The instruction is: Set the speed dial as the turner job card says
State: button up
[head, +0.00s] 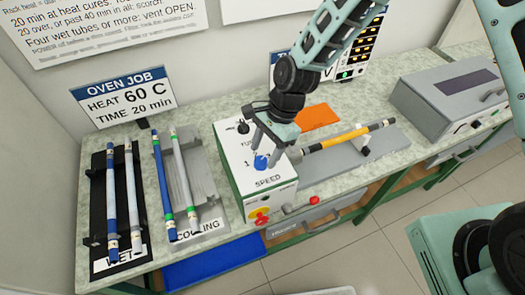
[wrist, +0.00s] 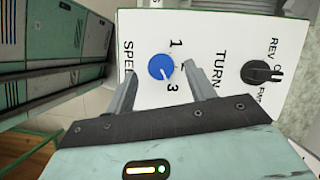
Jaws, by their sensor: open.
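The blue speed dial (head: 261,162) is on the sloped white face of the turner's control box (head: 226,160), above the word SPEED. In the wrist view the blue dial (wrist: 158,68) shows between my fingertips, with 1 and 3 printed beside it. A small white mark on it seems to point towards 3. My gripper (head: 268,142) is open above the box, its fingers on either side of the dial; contact is not clear. The turner job card (head: 277,68) stands behind my arm, which hides most of its text.
A black REV/FWD knob (wrist: 255,72) is on the same panel. An orange and black rod (head: 345,137) lies to the right of the box. An OVEN JOB card (head: 124,95), a WET rack (head: 98,205) and a COOLING rack (head: 207,190) are at left. A grey machine (head: 425,110) stands at right.

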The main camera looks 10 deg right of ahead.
aim_at(261, 163)
jog(key=shift+x, duration=1.1)
jog(key=c, duration=1)
